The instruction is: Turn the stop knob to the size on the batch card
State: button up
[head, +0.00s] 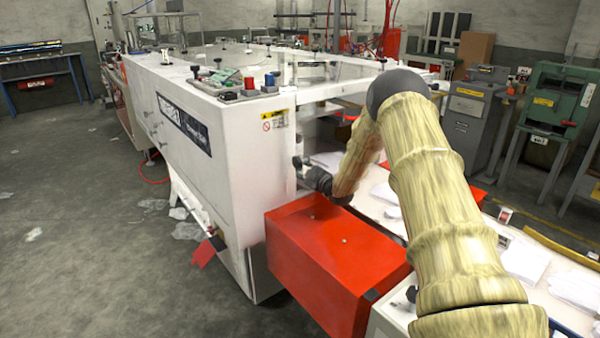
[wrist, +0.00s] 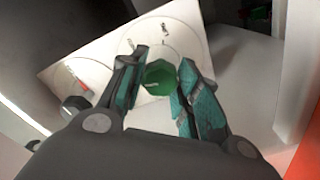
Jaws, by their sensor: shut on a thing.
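The stop knob (wrist: 160,78) is green and many-sided, and it sits on a white dial plate (wrist: 188,22) in the wrist view. My gripper (wrist: 162,72) has one teal-padded finger on each side of the knob and is shut on it. Small dark marks show on the plate above the knob, too small to read. In the head view my gripper (head: 318,181) is a small dark shape beside the white machine, above the red box, and the knob is hidden. I cannot identify the batch card.
The large white machine (head: 195,125) fills the left, and the red box (head: 335,255) stands close below my gripper. A white bed with paper stacks (head: 525,260) lies to the right. A dark round part (wrist: 76,104) is left of my fingers. Open floor (head: 80,230) lies at left.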

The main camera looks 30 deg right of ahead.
jog(key=shift+n+b, duration=0.55)
jog(key=shift+n, duration=0.75)
jog(key=o, duration=1)
jog(key=shift+a, duration=0.1)
jog(key=shift+s, duration=0.1)
jog(key=s, duration=0.8)
jog(key=s+d, duration=0.1)
jog(key=s, duration=0.3)
jog(key=shift+w, duration=0.1)
